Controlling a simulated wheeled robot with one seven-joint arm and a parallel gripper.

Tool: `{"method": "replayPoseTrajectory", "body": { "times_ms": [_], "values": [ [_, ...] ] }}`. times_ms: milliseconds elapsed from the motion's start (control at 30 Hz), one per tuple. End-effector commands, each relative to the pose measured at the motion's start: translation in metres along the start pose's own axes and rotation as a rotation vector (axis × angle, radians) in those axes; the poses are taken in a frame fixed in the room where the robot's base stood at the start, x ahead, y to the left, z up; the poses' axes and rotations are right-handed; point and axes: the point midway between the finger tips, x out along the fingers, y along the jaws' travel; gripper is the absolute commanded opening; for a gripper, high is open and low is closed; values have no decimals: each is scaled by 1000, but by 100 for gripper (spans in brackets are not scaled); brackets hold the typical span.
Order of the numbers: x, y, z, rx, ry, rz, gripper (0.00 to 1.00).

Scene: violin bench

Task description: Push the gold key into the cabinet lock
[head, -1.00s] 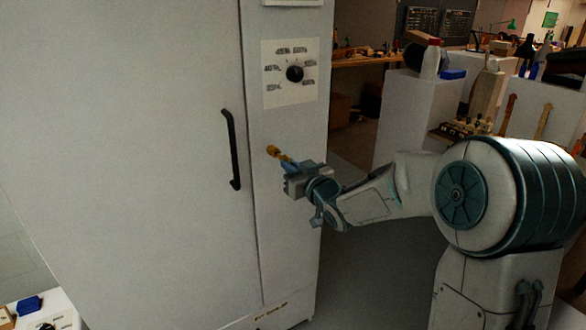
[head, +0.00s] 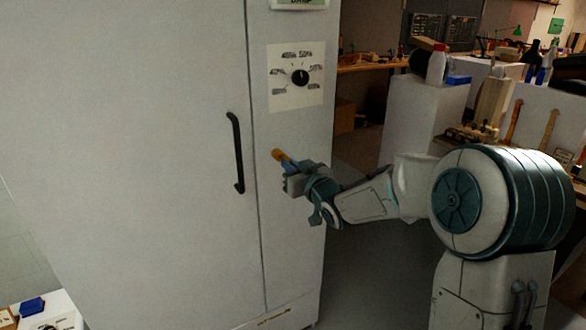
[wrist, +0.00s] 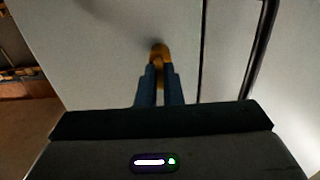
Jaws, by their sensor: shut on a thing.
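The cabinet lock (head: 276,153) is a small brass-coloured knob shape on the cabinet front, right of the black handle. In the wrist view the lock (wrist: 160,50) is straight ahead of the fingers. The gold key (head: 285,159) is between my fingers and in line with the lock; it also shows as a gold strip in the wrist view (wrist: 160,74). My gripper (head: 289,166) is shut on the key, close to the cabinet front. The key's tip is hidden at the lock, and I cannot tell how deep it sits.
The tall white cabinet (head: 150,170) fills the left and middle. Its black bar handle (head: 236,152) stands out left of the lock. A black dial (head: 299,78) on a label is above. White plinths and benches stand behind at right; open floor lies right of the cabinet.

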Motion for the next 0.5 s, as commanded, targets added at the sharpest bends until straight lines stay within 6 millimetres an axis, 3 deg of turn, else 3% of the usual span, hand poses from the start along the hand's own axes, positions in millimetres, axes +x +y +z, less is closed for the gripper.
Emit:
{"method": "replayPoseTrajectory", "body": {
  "times_ms": [267, 367, 500],
  "values": [
    [7, 0, 1, 0, -1, -1, 0],
    [7, 0, 0, 0, -1, 0, 29],
    [7, 0, 0, 0, -1, 0, 32]
  ]
}}
